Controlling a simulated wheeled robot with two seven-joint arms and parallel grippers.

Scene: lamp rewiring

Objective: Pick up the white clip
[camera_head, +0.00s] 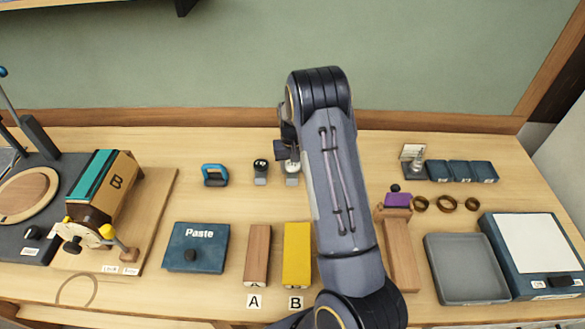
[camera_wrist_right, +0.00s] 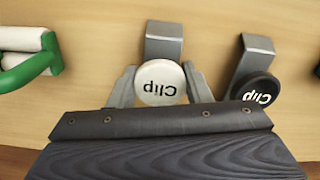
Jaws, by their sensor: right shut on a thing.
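My left gripper is not in view.
A black clip (camera_head: 261,170) stands close beside the white one. A blue-handled tool (camera_head: 214,175) lies further left. In the wrist view a green-handled white roller (camera_wrist_right: 30,55) lies on the other side. A yellow block (camera_head: 297,255) and a Paste box (camera_head: 196,247) are nearer the front.

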